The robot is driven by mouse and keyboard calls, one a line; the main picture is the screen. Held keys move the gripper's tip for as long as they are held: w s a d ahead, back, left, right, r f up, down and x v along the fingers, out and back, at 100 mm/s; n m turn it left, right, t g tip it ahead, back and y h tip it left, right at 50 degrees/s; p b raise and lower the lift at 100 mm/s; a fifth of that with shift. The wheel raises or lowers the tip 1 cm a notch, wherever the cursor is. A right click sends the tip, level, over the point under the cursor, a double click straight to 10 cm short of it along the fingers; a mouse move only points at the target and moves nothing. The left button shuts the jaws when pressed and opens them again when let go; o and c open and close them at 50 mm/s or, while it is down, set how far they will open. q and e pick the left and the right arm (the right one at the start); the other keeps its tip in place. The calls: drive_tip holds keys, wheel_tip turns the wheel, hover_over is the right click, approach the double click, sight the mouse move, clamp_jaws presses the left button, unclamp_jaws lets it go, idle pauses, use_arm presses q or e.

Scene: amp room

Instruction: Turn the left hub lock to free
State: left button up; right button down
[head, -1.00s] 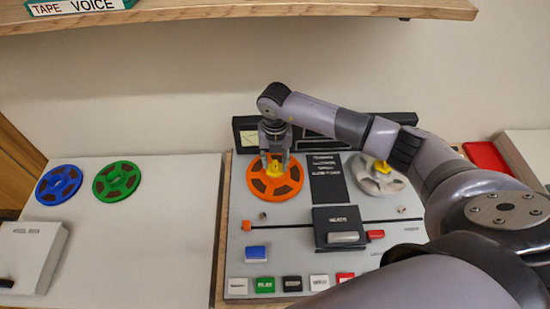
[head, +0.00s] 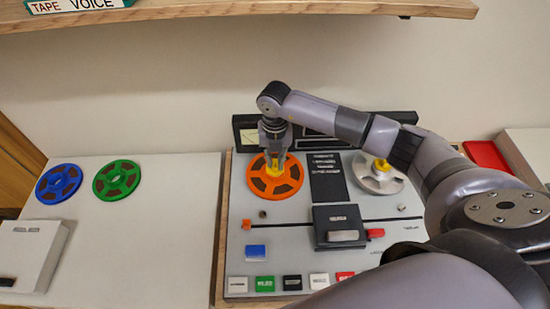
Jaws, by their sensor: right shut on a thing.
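The left hub lock (head: 273,171) is a small yellow knob at the centre of the orange reel (head: 260,186), on the left side of the tape deck. My right gripper (head: 273,158) points down over this reel and is shut on the left hub lock. The fingers hide part of the knob, so its exact angle is hard to tell. A second yellow hub lock (head: 381,164) sits on the grey reel (head: 365,183) at the right. My left gripper is not in view.
A blue reel (head: 47,194) and a green reel (head: 104,190) lie on the white surface at left. A white box (head: 30,250) stands at the lower left. The deck has a black head cover (head: 325,216) and a row of buttons in front. A shelf (head: 300,10) overhangs above.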

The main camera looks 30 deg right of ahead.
drive_tip(key=n+b, duration=0.3)
drive_tip(key=shift+w+f+n+b, duration=0.1)
drive_tip(key=shift+f+n+b, duration=0.1)
drive_tip(key=shift+n+b, duration=0.1)
drive_tip(key=n+b, duration=0.5)
drive_tip(key=shift+a, duration=0.15)
drive_tip(key=n+b, duration=0.4)
drive_tip(key=n, duration=0.1)
drive_tip(key=shift+a, duration=0.1)
drive_tip(key=shift+r+n+b, duration=0.15)
drive_tip(key=shift+n+b, duration=1.4)
drive_tip(key=shift+n, duration=0.65)
drive_tip(key=shift+r, duration=0.1)
drive_tip(key=c, duration=1.6)
unclamp_jaws()
drive_tip(key=shift+s, duration=0.2)
drive_tip(key=shift+o, duration=0.2)
